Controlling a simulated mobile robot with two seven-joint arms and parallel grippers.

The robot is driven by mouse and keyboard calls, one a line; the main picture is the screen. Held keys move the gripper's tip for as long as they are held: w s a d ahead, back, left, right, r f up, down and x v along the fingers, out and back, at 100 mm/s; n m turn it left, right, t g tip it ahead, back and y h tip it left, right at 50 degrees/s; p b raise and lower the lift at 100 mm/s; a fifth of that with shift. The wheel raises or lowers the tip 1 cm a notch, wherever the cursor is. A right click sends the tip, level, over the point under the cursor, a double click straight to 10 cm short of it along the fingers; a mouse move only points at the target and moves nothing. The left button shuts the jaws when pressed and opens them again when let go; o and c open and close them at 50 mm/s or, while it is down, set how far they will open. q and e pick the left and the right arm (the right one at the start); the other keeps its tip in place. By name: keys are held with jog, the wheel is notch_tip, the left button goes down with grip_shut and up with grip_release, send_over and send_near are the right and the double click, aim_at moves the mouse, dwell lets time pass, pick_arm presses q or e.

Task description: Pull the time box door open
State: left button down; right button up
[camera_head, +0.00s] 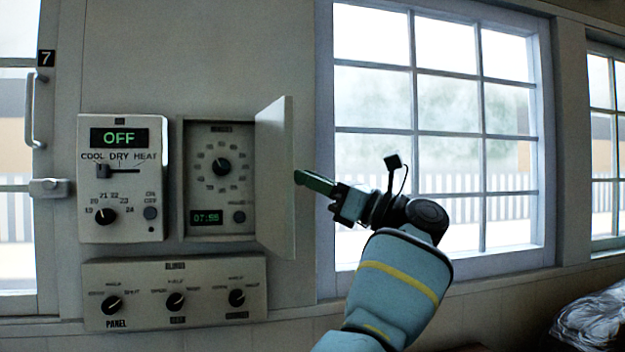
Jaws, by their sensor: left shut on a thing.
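The time box (187,205) is on the wall, with a round dial (221,167) and a small display reading 07:55 (206,217) inside. Its pale door (273,180) is hinged on the right side and stands swung well open, so the inside shows. My left gripper (300,178) has its green-tipped fingers at the free edge of the door, shut on the door. The exact grip is small and partly hidden at that edge. My right gripper is not in view.
A control box reading OFF (121,228) is left of the time box, and a blinds panel (145,314) with several knobs is below. A paned window (462,75) is on the right behind my arm. Crumpled plastic (597,318) lies at the lower right.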

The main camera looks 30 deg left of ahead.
pick_arm(q)
jog(key=shift+w+a+r, duration=0.25)
jog(key=shift+w+a, duration=0.1)
jog(key=shift+a, duration=0.1)
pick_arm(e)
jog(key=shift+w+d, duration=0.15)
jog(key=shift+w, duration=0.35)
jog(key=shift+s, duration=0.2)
pick_arm(q)
jog(key=c, duration=1.4)
grip_release()
jog(key=shift+a, duration=0.15)
jog(key=shift+o, duration=0.8)
jog(key=shift+a+f, duration=0.1)
jog(key=shift+a, duration=0.2)
jog(key=shift+d, duration=0.1)
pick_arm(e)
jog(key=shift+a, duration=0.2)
pick_arm(q)
jog(key=shift+w+d+f, duration=0.1)
jog(key=shift+d+f, duration=0.05)
jog(key=shift+f, duration=0.05)
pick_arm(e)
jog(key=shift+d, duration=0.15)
